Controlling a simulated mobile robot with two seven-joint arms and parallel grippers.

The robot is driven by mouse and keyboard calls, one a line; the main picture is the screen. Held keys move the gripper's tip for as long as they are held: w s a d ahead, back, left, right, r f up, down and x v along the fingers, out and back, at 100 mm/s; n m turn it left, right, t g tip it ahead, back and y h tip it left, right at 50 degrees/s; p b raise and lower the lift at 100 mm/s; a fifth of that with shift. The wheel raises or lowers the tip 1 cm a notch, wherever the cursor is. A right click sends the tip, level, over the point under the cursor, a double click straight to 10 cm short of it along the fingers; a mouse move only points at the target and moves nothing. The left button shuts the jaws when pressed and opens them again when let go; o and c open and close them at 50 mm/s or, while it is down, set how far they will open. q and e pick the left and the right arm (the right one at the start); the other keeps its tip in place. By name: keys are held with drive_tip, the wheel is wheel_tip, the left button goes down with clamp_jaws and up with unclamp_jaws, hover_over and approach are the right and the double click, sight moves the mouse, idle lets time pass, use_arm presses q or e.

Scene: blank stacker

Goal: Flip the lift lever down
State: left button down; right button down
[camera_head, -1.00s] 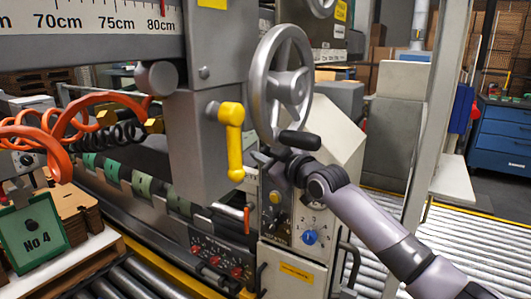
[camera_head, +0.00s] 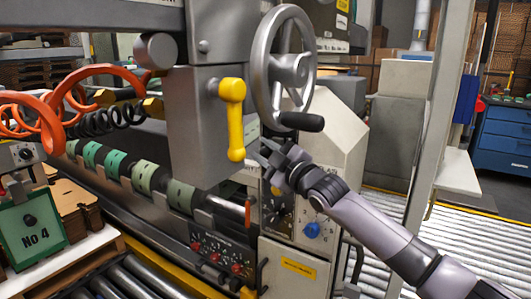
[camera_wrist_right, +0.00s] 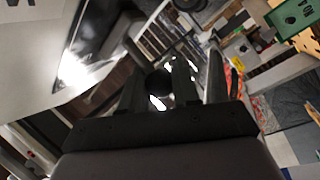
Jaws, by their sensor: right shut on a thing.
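My right gripper (camera_head: 268,154) is in front of the grey machine, just below the handwheel's black handle and right of the yellow lever. In the right wrist view, its two dark fingers (camera_wrist_right: 158,88) are shut on a dark round knob (camera_wrist_right: 158,82), which looks like the end of a lever. The lift lever itself is not clearly made out; in the head view the gripper hides what it holds. A yellow lever (camera_head: 232,118) hangs down on the grey column, apart from my gripper. My left gripper is not in view.
A large grey handwheel (camera_head: 285,67) stands just above my right gripper. A control panel with a blue knob (camera_head: 312,230) is below it. An orange-tipped lever (camera_head: 247,212) sticks up at lower left of the gripper. Roller conveyors (camera_head: 455,245) lie at right.

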sight(270, 154)
drive_tip(key=c, duration=0.8)
unclamp_jaws()
drive_tip(key=shift+c, duration=0.2)
drive_tip(key=shift+v, duration=3.6)
